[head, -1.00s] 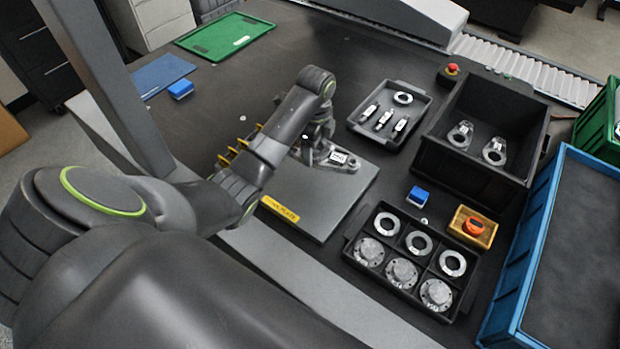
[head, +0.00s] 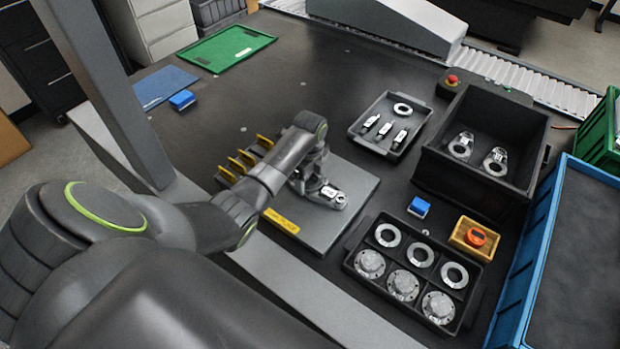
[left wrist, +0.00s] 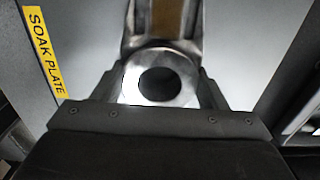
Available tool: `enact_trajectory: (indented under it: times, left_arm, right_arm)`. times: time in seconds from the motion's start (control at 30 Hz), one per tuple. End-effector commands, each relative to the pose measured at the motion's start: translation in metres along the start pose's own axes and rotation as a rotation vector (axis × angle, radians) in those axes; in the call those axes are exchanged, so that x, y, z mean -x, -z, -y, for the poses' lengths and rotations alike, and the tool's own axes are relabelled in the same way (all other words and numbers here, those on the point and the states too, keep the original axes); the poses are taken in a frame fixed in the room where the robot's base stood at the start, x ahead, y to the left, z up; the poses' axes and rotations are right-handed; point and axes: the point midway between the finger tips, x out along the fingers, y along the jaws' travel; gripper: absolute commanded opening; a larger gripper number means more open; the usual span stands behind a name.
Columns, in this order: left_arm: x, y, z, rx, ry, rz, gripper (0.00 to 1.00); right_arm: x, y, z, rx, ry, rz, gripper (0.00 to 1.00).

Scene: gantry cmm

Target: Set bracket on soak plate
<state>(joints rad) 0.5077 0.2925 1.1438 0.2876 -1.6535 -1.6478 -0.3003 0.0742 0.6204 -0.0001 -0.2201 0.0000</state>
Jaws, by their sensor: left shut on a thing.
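The soak plate (head: 353,192) is a flat grey plate with a yellow label (head: 281,221); its label "SOAK PLATE" also shows in the left wrist view (left wrist: 42,48). My left gripper (head: 312,188) is over the plate. It is shut on the metal bracket (head: 329,196), which has a white tag and a rounded end. In the left wrist view the bracket's ring-shaped boss (left wrist: 161,78) sits between the fingers. The bracket is at or just above the plate; I cannot tell whether it touches. My right gripper is not in view.
A black bin (head: 433,181) at the right holds two more brackets (head: 461,146). A tray (head: 359,137) of small parts, a compartment tray (head: 352,265) of rings and flanges, and an orange-knobbed box (head: 459,234) stand nearby.

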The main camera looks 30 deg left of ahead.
Motion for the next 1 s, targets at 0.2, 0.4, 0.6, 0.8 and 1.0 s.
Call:
enact_trajectory:
  times: [0.2,0.4,0.6,0.8,1.0]
  left_arm:
    - [-0.002,0.0,0.001,-0.001,0.003,0.001,0.26]
    - [-0.005,0.0,0.001,0.0,0.002,0.0,0.26]
    - [-0.005,0.0,0.0,0.0,0.0,0.0,0.88]
    - [-0.005,0.0,0.0,0.0,0.0,0.0,0.88]
    - [0.007,0.0,0.001,-0.001,0.003,0.0,0.88]
  right_arm:
    - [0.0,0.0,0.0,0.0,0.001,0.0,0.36]
    - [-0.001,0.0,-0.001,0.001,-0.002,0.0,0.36]
    - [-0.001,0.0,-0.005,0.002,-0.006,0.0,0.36]
    - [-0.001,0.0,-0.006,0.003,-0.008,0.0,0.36]
    - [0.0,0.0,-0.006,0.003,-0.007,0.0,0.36]
